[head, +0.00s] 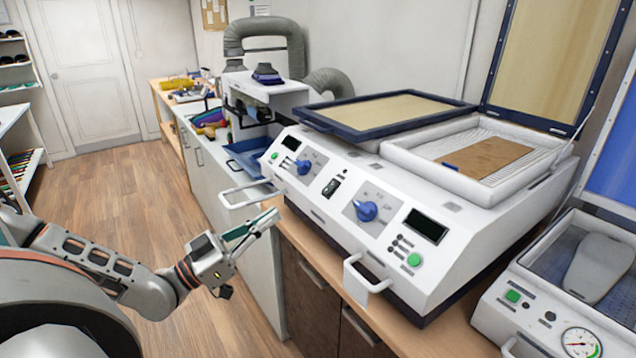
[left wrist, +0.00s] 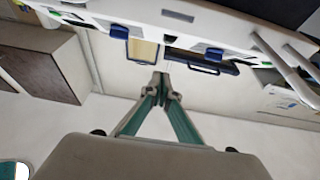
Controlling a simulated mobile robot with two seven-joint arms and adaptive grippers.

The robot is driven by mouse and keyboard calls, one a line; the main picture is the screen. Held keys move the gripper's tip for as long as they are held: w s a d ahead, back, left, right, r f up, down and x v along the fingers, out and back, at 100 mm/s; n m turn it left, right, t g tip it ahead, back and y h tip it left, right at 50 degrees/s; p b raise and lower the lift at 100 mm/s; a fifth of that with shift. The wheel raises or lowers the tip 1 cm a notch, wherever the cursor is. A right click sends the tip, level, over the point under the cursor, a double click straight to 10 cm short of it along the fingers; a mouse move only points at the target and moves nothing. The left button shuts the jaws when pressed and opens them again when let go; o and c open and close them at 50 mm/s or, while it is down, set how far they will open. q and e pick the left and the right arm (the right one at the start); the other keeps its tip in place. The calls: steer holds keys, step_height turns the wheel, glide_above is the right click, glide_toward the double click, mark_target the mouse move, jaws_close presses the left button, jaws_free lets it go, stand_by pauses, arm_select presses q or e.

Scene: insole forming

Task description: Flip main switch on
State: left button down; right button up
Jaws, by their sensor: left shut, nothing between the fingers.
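The white forming machine (head: 350,245) stands on the counter, its sloped front panel facing me. A small black rocker switch (head: 331,187), which looks like the main switch, sits mid-panel between two blue knobs; its position is too small to tell. My left gripper (head: 272,217) is in front of the panel, lower left of the switch, with its green-padded fingers together and empty. It appears apart from the machine. In the left wrist view the closed fingertips (left wrist: 160,80) point toward the machine, which shows along the top; I cannot make out the switch there. My right gripper is not seen.
White handles (head: 367,276) stick out from the machine's front edge, near my left gripper. A second machine with a gauge (head: 580,342) stands at the right. The wooden floor (head: 110,205) at left is clear.

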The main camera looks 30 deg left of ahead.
mark_target(314, 194)
arm_select(q)
steer(key=shift+w+a+r, duration=0.4)
steer(key=shift+a+r, duration=0.05)
steer(key=shift+r, duration=0.15)
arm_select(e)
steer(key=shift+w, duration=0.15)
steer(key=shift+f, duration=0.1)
arm_select(q)
steer(key=shift+w+d+r+b, duration=0.1)
steer(key=shift+w+d+b, duration=0.55)
steer(key=shift+w, duration=1.15)
steer(key=shift+w+d+f+b, duration=0.1)
steer(key=shift+w+d+b, duration=0.6)
steer(key=shift+w, duration=1.05)
steer(key=shift+w+d+r+b, duration=0.1)
steer(key=shift+w+d+b, duration=0.25)
steer(key=shift+w+d, duration=1)
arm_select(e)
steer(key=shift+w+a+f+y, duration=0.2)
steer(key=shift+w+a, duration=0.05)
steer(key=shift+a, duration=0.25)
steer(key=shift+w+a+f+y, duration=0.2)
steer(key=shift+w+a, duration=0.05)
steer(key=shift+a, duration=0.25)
